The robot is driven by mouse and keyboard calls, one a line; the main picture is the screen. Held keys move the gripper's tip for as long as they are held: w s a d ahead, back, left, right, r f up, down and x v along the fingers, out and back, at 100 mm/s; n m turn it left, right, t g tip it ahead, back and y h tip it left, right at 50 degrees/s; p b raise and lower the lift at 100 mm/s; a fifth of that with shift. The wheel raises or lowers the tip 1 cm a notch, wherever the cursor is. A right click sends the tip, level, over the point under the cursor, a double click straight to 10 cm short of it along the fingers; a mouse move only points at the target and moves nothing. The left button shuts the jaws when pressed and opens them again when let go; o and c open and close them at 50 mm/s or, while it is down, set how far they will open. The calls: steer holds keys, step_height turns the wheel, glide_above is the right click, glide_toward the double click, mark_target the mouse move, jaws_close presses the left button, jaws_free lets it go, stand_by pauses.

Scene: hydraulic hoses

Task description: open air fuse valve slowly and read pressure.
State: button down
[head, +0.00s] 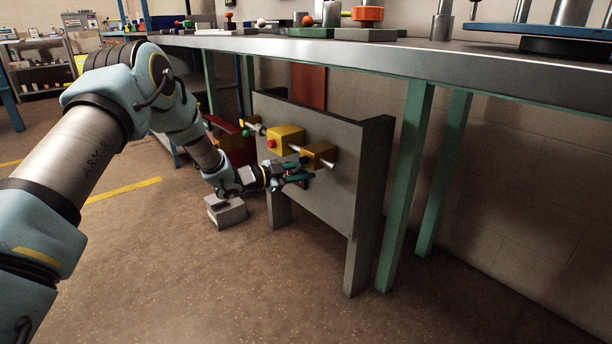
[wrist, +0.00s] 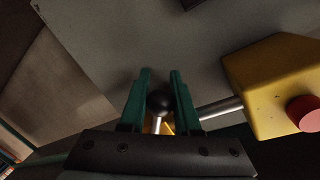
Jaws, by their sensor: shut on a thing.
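A grey upright panel (head: 335,205) carries a silver pipe with a yellow box (head: 286,138) that has a red button (head: 271,143), and a second, darker yellow box (head: 318,155). My gripper (head: 303,172) is low in front of the panel, just below the second box. In the wrist view, my green fingers (wrist: 161,76) are shut on a black ball knob (wrist: 160,101) on a thin silver stem. The yellow box with its red button (wrist: 302,113) is at the right there. I cannot make out a pressure gauge face. In the head view the knob is hidden by my gripper.
A steel workbench (head: 330,50) with green legs (head: 405,190) overhangs the panel closely. A small grey block (head: 226,213) sits on the floor below my wrist. A red unit (head: 235,148) stands behind, at the left. The floor in front of the panel is clear.

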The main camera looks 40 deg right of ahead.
steer(key=shift+w+r+m, duration=0.1)
steer(key=shift+w+m, duration=0.05)
steer(key=shift+m, duration=0.15)
steer(key=c, duration=0.6)
jaws_free()
steer(key=p+v, duration=0.2)
steer(key=v, duration=0.9)
